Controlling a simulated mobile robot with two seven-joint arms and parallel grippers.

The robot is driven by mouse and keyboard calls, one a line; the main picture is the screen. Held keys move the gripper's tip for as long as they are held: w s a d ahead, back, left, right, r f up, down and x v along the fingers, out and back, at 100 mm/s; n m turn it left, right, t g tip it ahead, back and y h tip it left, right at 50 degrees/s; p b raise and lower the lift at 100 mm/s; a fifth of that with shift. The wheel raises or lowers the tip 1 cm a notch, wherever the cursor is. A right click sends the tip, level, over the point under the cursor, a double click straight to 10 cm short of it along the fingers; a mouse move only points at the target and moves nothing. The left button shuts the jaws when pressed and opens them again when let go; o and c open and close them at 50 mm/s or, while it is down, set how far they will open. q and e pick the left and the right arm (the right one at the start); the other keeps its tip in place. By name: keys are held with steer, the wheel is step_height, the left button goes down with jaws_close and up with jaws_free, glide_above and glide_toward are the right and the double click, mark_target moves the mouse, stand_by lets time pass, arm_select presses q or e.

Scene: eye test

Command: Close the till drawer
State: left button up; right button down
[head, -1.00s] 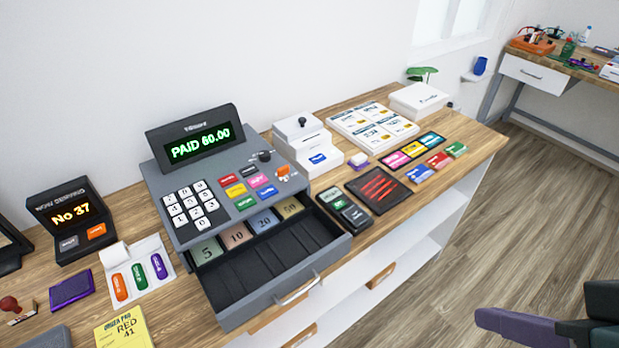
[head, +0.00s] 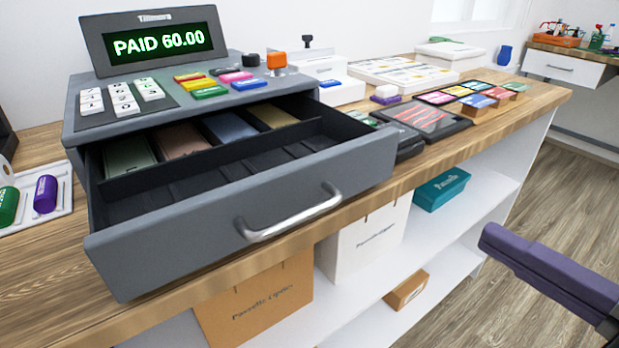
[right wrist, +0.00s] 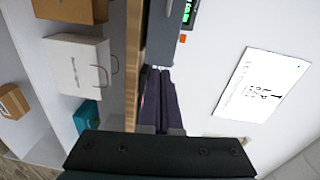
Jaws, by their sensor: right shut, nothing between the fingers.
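The till (head: 225,80) stands on the wooden counter with its display reading PAID 60.00. Its grey drawer (head: 180,245) is pulled well out, showing note slots at the back and empty black compartments in front. A silver bar handle (head: 290,215) is on the drawer front. My right gripper (head: 492,238), with purple fingers, is at the right of the head view, apart from the drawer and out in front of the counter. In the right wrist view its fingers (right wrist: 160,74) are together and empty, with the grey drawer (right wrist: 160,38) beyond them. My left gripper is not in view.
A card reader, a dark tray (head: 428,120) and coloured cards lie on the counter right of the till. Shelves below hold a white bag (head: 365,240), a brown bag (head: 255,308) and a teal box (head: 442,188). The space before the drawer looks clear.

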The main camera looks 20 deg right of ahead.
steer(key=f, duration=0.2)
arm_select(q)
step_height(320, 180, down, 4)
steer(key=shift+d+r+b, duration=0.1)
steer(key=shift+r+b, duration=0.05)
steer(key=shift+b, duration=0.95)
arm_select(e)
glide_toward(369, 171)
steer(key=shift+m+t+y, duration=0.3)
steer(key=x, duration=0.6)
steer(key=shift+w+a+f, duration=0.15)
steer(key=shift+w+f, duration=0.15)
steer(key=shift+w, duration=0.1)
steer(key=shift+w, duration=0.1)
